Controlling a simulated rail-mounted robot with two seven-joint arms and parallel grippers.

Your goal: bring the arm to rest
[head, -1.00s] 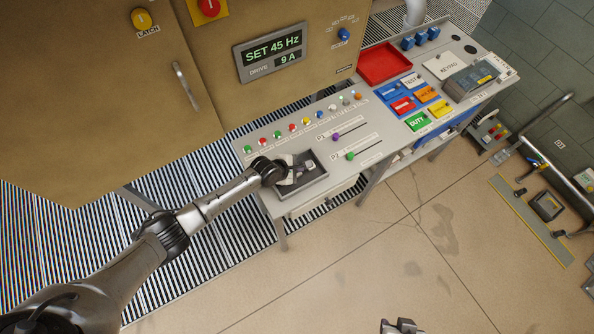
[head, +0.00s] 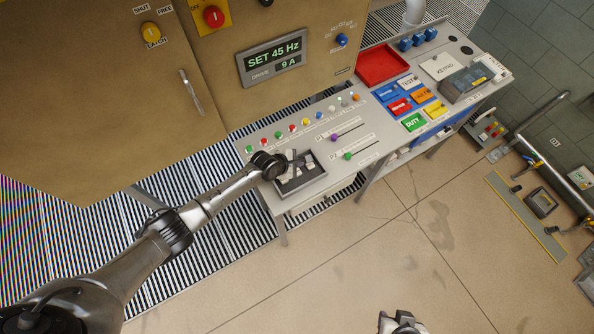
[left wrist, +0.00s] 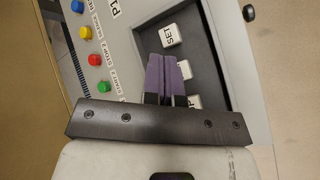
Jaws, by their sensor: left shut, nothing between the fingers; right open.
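My left arm reaches in from the left in the head view. Its gripper (head: 293,158) is over the dark tray (head: 318,178) at the desk's near left end. In the left wrist view the purple-faced fingers (left wrist: 168,68) are shut with nothing between them. They are above the tray (left wrist: 208,38), beside a white block marked SET (left wrist: 171,35). Other white blocks are partly hidden by the fingers and wrist. My right gripper (head: 400,318) shows at the bottom edge of the head view, open and cut off by the frame.
A row of coloured buttons (head: 306,125) and two sliders lie behind the tray. A red tray (head: 383,65) and coloured plates (head: 414,122) are farther right. A tan cabinet with a drive display (head: 273,57) stands behind. The floor in front is clear.

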